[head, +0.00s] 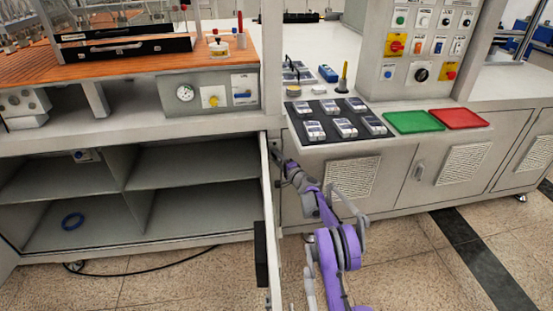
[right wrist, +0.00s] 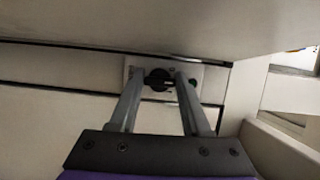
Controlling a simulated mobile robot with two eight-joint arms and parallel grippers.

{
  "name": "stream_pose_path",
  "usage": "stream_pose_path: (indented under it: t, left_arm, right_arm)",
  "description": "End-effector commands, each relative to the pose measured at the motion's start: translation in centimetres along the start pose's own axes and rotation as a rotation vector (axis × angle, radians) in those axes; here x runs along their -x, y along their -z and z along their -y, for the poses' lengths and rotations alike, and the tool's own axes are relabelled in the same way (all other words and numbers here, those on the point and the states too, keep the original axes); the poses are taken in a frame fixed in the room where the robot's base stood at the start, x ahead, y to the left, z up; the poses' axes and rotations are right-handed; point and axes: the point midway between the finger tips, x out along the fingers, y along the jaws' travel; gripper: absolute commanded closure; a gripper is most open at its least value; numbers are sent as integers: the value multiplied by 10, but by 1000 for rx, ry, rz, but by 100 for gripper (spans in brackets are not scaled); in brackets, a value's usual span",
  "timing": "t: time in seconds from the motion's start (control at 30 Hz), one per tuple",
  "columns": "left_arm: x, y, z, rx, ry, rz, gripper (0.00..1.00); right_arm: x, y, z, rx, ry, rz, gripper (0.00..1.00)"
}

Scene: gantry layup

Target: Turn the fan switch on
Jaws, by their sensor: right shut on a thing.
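The fan switch shows in the right wrist view as a black rotary knob (right wrist: 157,80) on a pale plate (right wrist: 198,71) with a small green spot at the right. The plate is on the cabinet front under an overhanging surface. My right gripper (right wrist: 160,76) is shut on the knob, one finger on each side. In the head view my right gripper (head: 281,163) reaches the cabinet front beside the door edge, below the counter. The knob is hidden there. Any lettering on the plate is too small to read. My left gripper is not in view.
An open cabinet door (head: 269,215) stands just left of my right arm, beside open shelves (head: 195,160). Above is a counter with a dark mat (head: 328,135) of small devices, a green tray (head: 413,122) and a red tray (head: 459,119). Free floor lies to the right.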

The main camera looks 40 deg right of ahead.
Motion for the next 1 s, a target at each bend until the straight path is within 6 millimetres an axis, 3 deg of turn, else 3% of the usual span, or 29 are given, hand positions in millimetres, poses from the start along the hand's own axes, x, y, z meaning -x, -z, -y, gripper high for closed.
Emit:
stream_pose_path:
  t: [0.6, 1.0]
  left_arm:
    - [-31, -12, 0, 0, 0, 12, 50]
    - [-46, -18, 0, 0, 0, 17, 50]
  right_arm:
    - [0, -1, -5, -523, 215, 0, 100]
    - [0, 0, -4, -726, 300, -1, 100]
